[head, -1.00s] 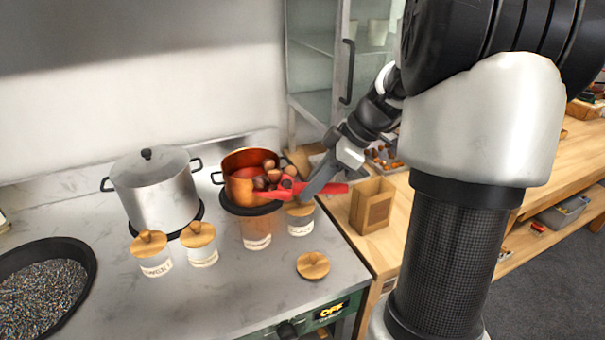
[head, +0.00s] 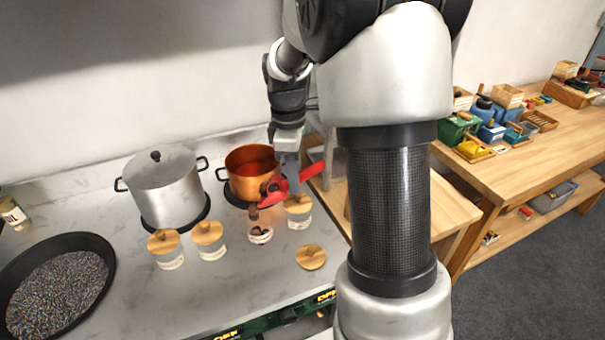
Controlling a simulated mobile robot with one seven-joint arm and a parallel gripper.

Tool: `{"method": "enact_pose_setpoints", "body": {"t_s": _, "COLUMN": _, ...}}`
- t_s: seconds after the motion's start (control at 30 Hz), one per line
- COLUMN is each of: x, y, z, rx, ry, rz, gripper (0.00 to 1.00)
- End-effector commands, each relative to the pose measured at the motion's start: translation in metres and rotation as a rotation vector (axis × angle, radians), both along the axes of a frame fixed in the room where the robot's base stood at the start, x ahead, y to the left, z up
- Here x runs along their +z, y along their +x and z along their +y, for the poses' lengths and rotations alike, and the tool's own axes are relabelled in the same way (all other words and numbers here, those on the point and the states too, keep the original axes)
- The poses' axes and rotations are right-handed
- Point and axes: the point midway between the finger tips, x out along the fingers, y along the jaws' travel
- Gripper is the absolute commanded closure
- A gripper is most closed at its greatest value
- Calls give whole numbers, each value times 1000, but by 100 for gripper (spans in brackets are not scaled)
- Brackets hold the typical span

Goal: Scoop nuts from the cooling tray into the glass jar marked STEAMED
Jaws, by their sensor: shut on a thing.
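My gripper (head: 290,172) is shut on the red scoop (head: 272,194), in front of the copper pot. The scoop is tipped down to the left over an open glass jar (head: 260,230). A brown nut (head: 252,212) shows at the scoop's lip, right at the jar's mouth. Several dark nuts (head: 262,238) show inside the jar. The jar has a pale label that is too small to read, so I cannot tell if it says STEAMED. A loose wooden lid (head: 310,257) lies on the counter to the right.
Lidded jars stand on both sides, two left (head: 208,240) and one close at right (head: 298,211). The copper pot (head: 246,160) and steel pot (head: 165,187) stand behind. A black pan (head: 95,246) of dark grains is left. The front counter (head: 215,300) is clear.

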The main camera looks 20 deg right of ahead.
Motion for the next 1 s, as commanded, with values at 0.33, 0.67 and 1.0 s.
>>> {"method": "enact_pose_setpoints", "body": {"t_s": 0.33, "x": 26, "y": 13, "z": 24, "rx": 4, "ry": -227, "rz": 134, "gripper": 100}}
{"method": "enact_pose_setpoints", "body": {"t_s": 0.67, "x": 31, "y": 24, "z": 41, "rx": 0, "ry": -392, "rz": 227, "gripper": 100}}
{"method": "enact_pose_setpoints", "body": {"t_s": 1.0, "x": 33, "y": 26, "z": 45, "rx": -4, "ry": -428, "rz": 246, "gripper": 100}}
